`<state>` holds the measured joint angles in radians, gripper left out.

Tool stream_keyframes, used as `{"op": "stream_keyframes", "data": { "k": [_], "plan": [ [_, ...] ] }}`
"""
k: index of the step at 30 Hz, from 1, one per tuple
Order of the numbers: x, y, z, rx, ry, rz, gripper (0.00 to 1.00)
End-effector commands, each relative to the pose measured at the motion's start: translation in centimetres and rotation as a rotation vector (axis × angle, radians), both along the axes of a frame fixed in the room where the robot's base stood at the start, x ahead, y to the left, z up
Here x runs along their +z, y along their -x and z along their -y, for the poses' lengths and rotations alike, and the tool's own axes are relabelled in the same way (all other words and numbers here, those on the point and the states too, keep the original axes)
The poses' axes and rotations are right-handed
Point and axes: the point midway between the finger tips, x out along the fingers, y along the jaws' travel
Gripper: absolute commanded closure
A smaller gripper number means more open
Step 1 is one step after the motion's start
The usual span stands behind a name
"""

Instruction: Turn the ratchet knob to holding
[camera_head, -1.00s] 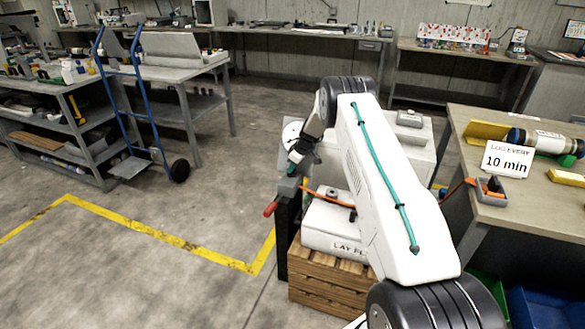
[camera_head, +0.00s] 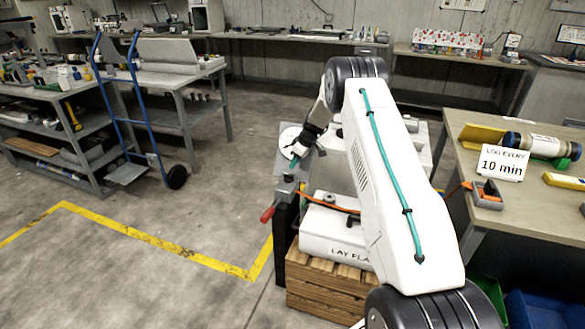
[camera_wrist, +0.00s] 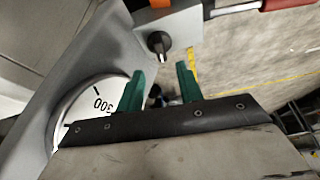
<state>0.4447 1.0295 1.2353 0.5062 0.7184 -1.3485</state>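A grey press-like device with a white round dial (camera_head: 290,141) stands at the middle of the head view. In the wrist view the dial (camera_wrist: 72,112) shows "300" at the lower left. A short dark metal stem (camera_wrist: 161,46) projects from a grey block with an orange patch; I cannot tell if this is the ratchet knob. A red-handled lever (camera_head: 267,214) sticks out to the left, and its red grip (camera_wrist: 285,4) is at the wrist view's top right. My gripper (camera_wrist: 162,78) has green fingers spread apart with nothing seen between them, just short of the stem.
A white box (camera_head: 330,236) marked "LAY FLA…" sits on a wooden crate (camera_head: 325,290) beside the device. A bench (camera_head: 470,215) with a "10 min" sign (camera_head: 503,162) is at right. Open floor lies left, with a yellow line (camera_head: 150,240) and a blue hand truck (camera_head: 145,110).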

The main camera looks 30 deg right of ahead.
Motion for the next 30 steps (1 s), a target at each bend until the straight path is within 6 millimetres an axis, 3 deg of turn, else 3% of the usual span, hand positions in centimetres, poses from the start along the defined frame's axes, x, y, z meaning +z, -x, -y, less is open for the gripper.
{"op": "stream_keyframes", "data": {
  "k": [12, 15, 17, 23, 30],
  "plan": [
    [0.7, 0.2, 0.1, -0.001, -0.001, -0.001, 0.64],
    [2.2, 0.4, -0.6, -0.003, -0.003, -0.003, 0.64],
    [4.0, 0.6, -1.6, -0.007, -0.007, -0.009, 0.64],
    [14.2, 4.0, -7.2, -0.046, -0.024, -0.052, 0.64],
    [25.5, 12.5, -15.2, -0.122, -0.033, -0.125, 0.64]
  ]
}}
